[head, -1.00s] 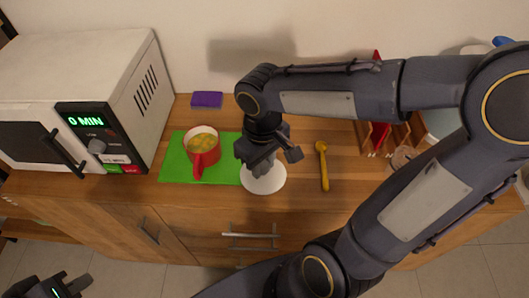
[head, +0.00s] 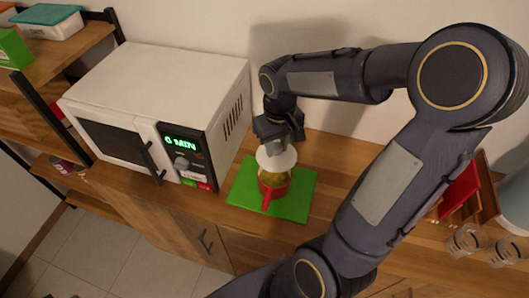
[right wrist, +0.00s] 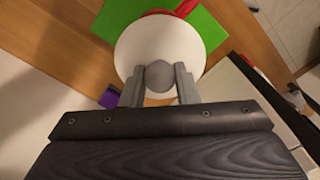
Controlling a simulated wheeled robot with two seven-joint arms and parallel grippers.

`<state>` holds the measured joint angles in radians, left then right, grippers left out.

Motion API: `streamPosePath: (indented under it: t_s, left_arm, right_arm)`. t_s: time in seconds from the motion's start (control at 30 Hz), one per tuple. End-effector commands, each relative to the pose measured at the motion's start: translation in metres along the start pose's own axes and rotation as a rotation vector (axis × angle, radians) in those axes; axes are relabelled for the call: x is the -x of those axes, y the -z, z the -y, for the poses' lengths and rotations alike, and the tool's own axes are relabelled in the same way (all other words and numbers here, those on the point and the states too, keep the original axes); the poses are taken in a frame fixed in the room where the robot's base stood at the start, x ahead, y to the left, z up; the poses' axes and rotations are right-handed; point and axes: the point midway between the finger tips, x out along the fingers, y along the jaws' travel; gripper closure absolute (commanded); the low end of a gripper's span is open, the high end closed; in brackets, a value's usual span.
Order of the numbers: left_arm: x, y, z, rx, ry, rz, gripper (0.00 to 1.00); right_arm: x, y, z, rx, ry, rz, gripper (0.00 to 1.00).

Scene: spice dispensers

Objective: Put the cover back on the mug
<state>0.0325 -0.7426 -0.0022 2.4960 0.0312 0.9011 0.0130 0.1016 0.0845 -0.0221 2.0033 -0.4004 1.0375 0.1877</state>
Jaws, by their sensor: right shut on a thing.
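The red mug (head: 274,190) stands on a green mat (head: 302,198), with its handle towards the front and yellowish food showing inside. The round white cover (head: 277,162) is held just above the back part of the mug and hides some of its rim. My right gripper (head: 279,146) is shut on the cover's knob. In the right wrist view, the fingers (right wrist: 160,82) grip the round grey knob (right wrist: 157,74) on the white cover (right wrist: 137,45), and a bit of red shows beyond its edge. My left gripper is out of view.
A white microwave (head: 160,95) stands left of the mat. Red and wooden racks and glass jars (head: 467,240) are at the right. A purple block (right wrist: 109,97) shows in the right wrist view. My right arm hides much of the counter's right side.

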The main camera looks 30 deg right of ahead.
Motion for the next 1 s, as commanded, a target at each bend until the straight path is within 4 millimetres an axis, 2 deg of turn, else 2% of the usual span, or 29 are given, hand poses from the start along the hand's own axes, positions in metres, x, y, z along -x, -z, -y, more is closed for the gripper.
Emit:
streamPosePath:
  t_s: [0.37, 1.0]
  left_arm:
    - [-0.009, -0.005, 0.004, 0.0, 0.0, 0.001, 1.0]
    - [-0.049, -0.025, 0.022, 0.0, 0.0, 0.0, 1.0]
  right_arm:
    - [-0.015, 0.002, -0.005, -0.01, -0.004, 0.0, 0.95]
    - [-0.073, 0.001, -0.005, -0.01, -0.003, 0.0, 0.95]
